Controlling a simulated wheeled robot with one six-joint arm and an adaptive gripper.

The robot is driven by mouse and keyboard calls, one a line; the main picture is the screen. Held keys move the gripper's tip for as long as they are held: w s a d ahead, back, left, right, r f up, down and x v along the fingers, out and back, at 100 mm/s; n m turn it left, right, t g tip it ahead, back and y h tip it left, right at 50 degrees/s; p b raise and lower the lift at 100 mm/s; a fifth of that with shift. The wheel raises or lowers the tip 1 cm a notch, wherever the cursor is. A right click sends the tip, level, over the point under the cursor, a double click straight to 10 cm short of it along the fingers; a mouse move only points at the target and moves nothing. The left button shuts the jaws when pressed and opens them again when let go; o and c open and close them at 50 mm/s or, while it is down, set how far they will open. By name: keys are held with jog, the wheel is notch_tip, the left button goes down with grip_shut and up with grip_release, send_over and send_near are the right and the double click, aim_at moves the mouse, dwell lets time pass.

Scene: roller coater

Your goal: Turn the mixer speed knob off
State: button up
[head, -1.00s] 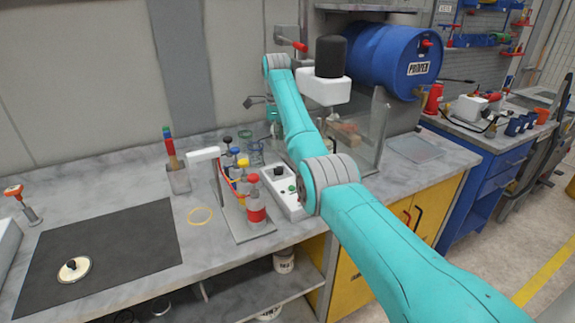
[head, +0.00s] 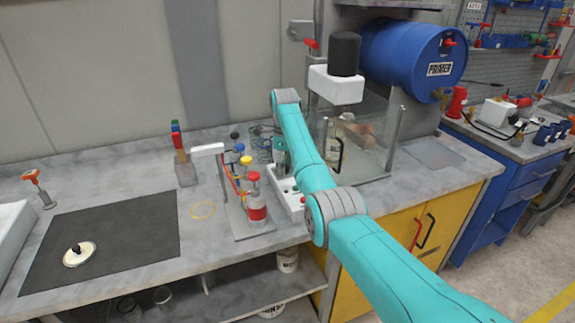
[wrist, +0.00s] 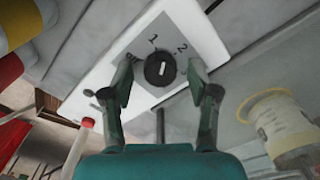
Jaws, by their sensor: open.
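The mixer speed knob (wrist: 160,69) is round and black with a short white mark, set on a grey dial plate with "1" and "2" printed around it and a partly covered label at left. The white mark stands roughly upright in the wrist view; I cannot tell exactly which label it points at. The knob sits on a white control box (wrist: 110,78), which also shows in the head view (head: 291,204). My gripper (wrist: 160,72) is open, with one finger on each side of the knob; contact cannot be told. In the head view my arm hides the knob.
The mixer (head: 336,86), white with a black motor, stands behind the box. A rack of capped bottles (head: 256,210) is close on the box's left. A jar (wrist: 283,125) stands on the right in the wrist view. A dark mat (head: 110,240) lies at the left.

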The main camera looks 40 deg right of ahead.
grip_shut()
jog(key=shift+n, duration=0.4)
jog(key=n, duration=0.7)
jog(key=shift+n, duration=0.3)
jog(key=n, duration=0.4)
jog(key=shift+n, duration=2.2)
